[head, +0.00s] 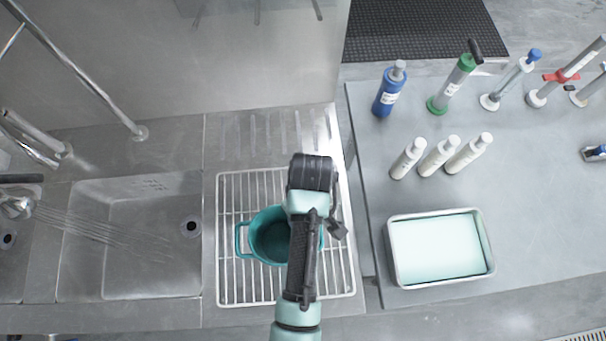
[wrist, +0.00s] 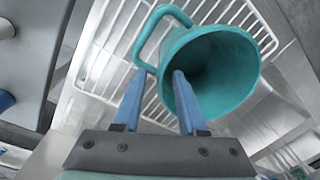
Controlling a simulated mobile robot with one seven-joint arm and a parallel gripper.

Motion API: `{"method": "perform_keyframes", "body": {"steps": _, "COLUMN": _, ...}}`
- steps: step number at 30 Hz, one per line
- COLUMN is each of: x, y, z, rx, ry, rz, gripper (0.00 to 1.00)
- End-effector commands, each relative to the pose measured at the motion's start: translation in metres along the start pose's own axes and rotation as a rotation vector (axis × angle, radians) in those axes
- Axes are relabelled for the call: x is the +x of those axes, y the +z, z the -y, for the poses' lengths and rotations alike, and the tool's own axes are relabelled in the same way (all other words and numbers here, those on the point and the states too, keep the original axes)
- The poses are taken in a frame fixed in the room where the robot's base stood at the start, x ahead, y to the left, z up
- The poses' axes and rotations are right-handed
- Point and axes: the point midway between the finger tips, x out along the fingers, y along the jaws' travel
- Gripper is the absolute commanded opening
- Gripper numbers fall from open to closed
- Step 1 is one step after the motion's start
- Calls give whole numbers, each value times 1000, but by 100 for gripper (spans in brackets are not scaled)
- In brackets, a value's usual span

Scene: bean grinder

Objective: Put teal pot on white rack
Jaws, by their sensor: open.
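The teal pot (head: 257,226) sits upright on the white wire rack (head: 231,280), with its right part hidden behind my arm in the head view. In the wrist view the teal pot (wrist: 240,65) shows its open mouth and a loop handle on its left. My gripper (wrist: 157,76) is open at the pot's near rim, beside the lower end of that handle. One finger overlaps the pot's mouth and the other lies outside it. I cannot tell whether either touches the pot. The white rack (wrist: 122,35) shows behind the pot.
A sink basin (head: 135,260) lies left of the rack. On the right counter stand a metal tray (head: 391,262) with pale contents, several white bottles (head: 437,157), a blue bottle (head: 388,92) and several tall cylinders (head: 455,82). A metal pipe (head: 85,75) rises at the left.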

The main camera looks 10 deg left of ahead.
Motion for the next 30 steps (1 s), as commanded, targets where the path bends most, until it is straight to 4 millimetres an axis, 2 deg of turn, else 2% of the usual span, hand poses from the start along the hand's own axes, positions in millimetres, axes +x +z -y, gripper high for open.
{"method": "perform_keyframes", "body": {"steps": 3, "x": -26, "y": -1, "z": -1, "rx": 1, "ry": 4, "rz": -5, "gripper": 41}}
{"method": "perform_keyframes", "body": {"steps": 7, "x": -49, "y": -1, "z": -1, "rx": 1, "ry": 2, "rz": -3, "gripper": 41}}
{"method": "perform_keyframes", "body": {"steps": 12, "x": -65, "y": 0, "z": -1, "rx": 1, "ry": 1, "rz": -2, "gripper": 41}}
{"method": "perform_keyframes", "body": {"steps": 16, "x": -69, "y": -1, "z": -1, "rx": 2, "ry": 3, "rz": -4, "gripper": 41}}
{"method": "perform_keyframes", "body": {"steps": 20, "x": -90, "y": -23, "z": -21, "rx": 38, "ry": 86, "rz": -98, "gripper": 41}}
{"method": "perform_keyframes", "body": {"steps": 23, "x": -137, "y": -61, "z": -58, "rx": 109, "ry": 239, "rz": -287, "gripper": 41}}
{"method": "perform_keyframes", "body": {"steps": 26, "x": -218, "y": -102, "z": -97, "rx": 198, "ry": 424, "rz": -556, "gripper": 41}}
{"method": "perform_keyframes", "body": {"steps": 27, "x": -255, "y": -114, "z": -110, "rx": 232, "ry": 494, "rz": -672, "gripper": 41}}
{"method": "perform_keyframes", "body": {"steps": 29, "x": -314, "y": -127, "z": -124, "rx": 279, "ry": 591, "rz": -847, "gripper": 41}}
{"method": "perform_keyframes", "body": {"steps": 30, "x": -355, "y": -132, "z": -130, "rx": 305, "ry": 649, "rz": -964, "gripper": 41}}
